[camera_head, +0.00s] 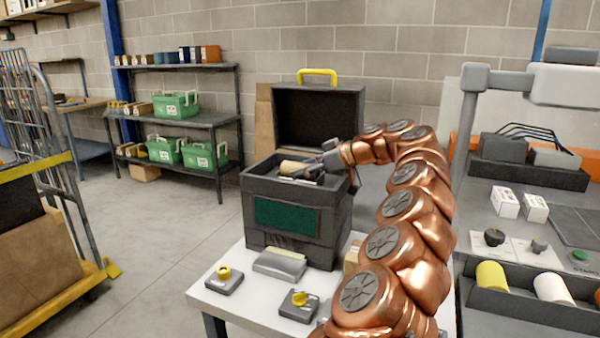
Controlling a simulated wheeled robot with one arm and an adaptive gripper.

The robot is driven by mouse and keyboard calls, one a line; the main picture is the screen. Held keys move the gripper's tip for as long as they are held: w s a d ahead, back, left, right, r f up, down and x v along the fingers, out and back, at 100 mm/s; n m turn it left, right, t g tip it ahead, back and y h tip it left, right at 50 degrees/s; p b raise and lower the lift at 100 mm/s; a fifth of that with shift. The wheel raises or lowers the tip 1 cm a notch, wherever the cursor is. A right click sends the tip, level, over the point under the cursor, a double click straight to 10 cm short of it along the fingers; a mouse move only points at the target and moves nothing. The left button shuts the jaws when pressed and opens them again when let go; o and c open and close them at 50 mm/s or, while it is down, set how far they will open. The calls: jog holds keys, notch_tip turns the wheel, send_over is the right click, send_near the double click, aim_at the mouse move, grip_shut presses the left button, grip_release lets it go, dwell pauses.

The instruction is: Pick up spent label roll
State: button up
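The label printer (268,207) is a dark grey box with a green front panel, standing on a white table. Its lid (318,117) with a yellow handle is raised. A small tan roll (291,166), which looks like the spent label roll, lies inside the open printer near the top. My gripper (309,170) reaches in from the right, its dark fingers at the roll's right end. The fingers are small and partly hidden, so I cannot tell whether they touch or grip the roll.
On the white table (228,304) are two small units with yellow knobs and a grey block (280,264). At right, a grey bench holds white boxes and a bin (530,309) with yellow and white rolls. A cart (50,300) stands left; open floor (150,240) lies between.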

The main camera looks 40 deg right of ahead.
jog(key=c, duration=0.9)
jog(key=shift+r, duration=0.1)
